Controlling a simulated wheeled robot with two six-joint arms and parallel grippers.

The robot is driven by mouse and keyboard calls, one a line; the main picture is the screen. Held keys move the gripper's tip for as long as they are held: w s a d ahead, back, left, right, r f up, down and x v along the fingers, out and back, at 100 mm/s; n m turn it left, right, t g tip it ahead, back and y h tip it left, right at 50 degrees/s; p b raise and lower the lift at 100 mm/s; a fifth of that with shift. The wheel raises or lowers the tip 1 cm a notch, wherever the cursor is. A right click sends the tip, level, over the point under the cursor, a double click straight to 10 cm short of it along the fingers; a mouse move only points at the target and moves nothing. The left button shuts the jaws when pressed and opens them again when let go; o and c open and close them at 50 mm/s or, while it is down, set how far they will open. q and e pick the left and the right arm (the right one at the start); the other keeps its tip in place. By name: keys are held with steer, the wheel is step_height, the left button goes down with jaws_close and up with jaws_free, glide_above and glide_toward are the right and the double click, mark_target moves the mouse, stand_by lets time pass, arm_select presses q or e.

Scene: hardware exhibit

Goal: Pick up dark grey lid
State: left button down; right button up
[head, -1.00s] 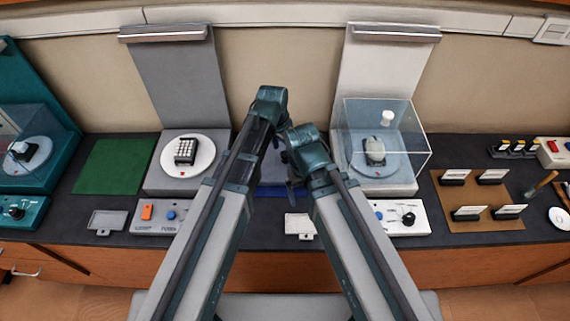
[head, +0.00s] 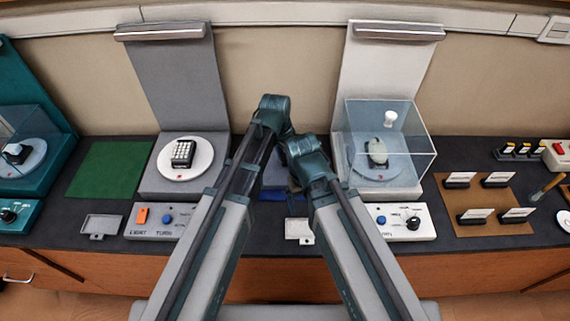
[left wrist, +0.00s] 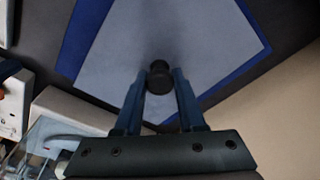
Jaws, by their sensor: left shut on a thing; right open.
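In the left wrist view, a dark round knob (left wrist: 158,70) stands between the fingers of my left gripper (left wrist: 158,84), which is shut on it. Behind the knob is a flat grey-blue panel (left wrist: 118,45), which I take to be the lid's top. It lies over a blue mat (left wrist: 85,38) whose edges show around it. In the head view, the grey lid (head: 275,176) is mostly hidden by my arms. My left gripper is hidden there behind its wrist. My right gripper (head: 295,186) shows only in part, lower and close to the lid; its jaws are open.
A clear cover (head: 412,145) with a white knob stands over a mouse on the white stand at right. A keypad (head: 183,153) sits on a round plate at left. Control boxes line the front edge. The green mat (head: 110,170) is bare.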

arm_select(q)
steer(key=shift+r, duration=0.15)
arm_select(e)
steer(key=shift+r, duration=0.15)
arm_select(q)
step_height(320, 180, up, 12)
steer(key=p, duration=1.2)
steer(key=shift+r+p, duration=0.25)
steer(key=shift+p, duration=0.15)
arm_select(e)
step_height(320, 180, up, 12)
steer(key=shift+r, duration=0.25)
